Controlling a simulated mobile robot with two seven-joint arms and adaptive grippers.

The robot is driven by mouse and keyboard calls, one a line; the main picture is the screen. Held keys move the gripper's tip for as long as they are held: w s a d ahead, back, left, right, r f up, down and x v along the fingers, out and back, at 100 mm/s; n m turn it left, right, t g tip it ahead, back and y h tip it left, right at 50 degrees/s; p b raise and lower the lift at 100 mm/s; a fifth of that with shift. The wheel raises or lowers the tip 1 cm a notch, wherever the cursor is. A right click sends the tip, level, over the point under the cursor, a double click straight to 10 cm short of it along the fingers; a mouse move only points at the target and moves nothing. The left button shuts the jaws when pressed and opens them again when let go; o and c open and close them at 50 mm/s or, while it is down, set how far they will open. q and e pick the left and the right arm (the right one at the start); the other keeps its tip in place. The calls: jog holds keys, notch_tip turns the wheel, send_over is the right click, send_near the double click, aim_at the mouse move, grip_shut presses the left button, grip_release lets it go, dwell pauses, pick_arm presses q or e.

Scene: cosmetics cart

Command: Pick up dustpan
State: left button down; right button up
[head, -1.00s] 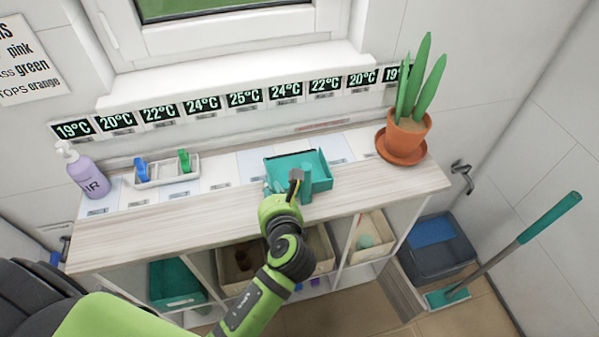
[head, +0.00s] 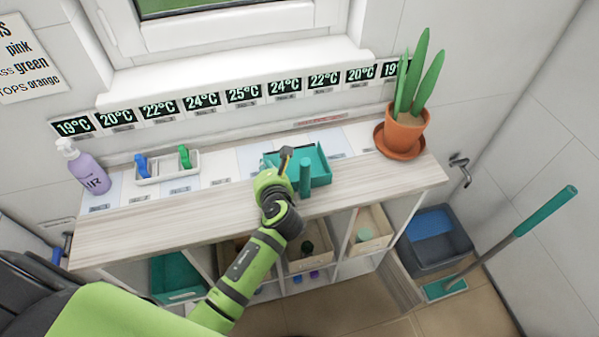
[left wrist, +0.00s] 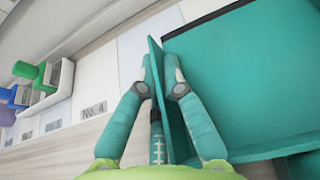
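The dustpan (head: 318,168) is a teal open tray lying on the wooden shelf top, right of the middle in the head view. A short teal upright cylinder, seemingly its handle (head: 305,178), stands at its front. My left gripper (head: 285,156) is at the dustpan's left side. In the left wrist view its two fingers (left wrist: 160,70) straddle the dustpan's thin side wall (left wrist: 155,52) and look closed against it. The tray floor (left wrist: 245,75) lies right of the fingers. My right gripper is not in view.
A potted plant (head: 408,130) stands right of the dustpan. A white tray (head: 168,177) with blue and green clips and a purple bottle (head: 85,168) are to the left. A long-handled broom (head: 515,240) leans at the right wall. Bins fill the shelves below.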

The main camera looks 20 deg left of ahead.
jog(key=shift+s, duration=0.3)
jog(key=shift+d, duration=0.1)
pick_arm(q)
jog(key=shift+r, duration=0.3)
notch_tip(320, 180, up, 10)
jog(key=shift+f+p, duration=0.25)
jog(key=shift+p, duration=0.1)
jog(key=s+d+r+n+g+y, duration=0.1)
jog(key=s+d+r, duration=0.2)
jog(key=s, duration=0.3)
jog(key=s+d+r+n+g+y+b, duration=0.1)
jog(key=s+d+r+n+g+y, duration=0.1)
jog(key=s, duration=0.4)
notch_tip(320, 180, up, 2)
jog(key=shift+d+r+n, duration=0.1)
jog(key=shift+d+n, duration=0.2)
jog(key=shift+d, duration=0.45)
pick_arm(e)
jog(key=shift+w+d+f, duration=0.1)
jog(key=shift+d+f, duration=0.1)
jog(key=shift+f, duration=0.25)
pick_arm(q)
jog(key=shift+r, duration=0.1)
jog(key=shift+d, duration=0.1)
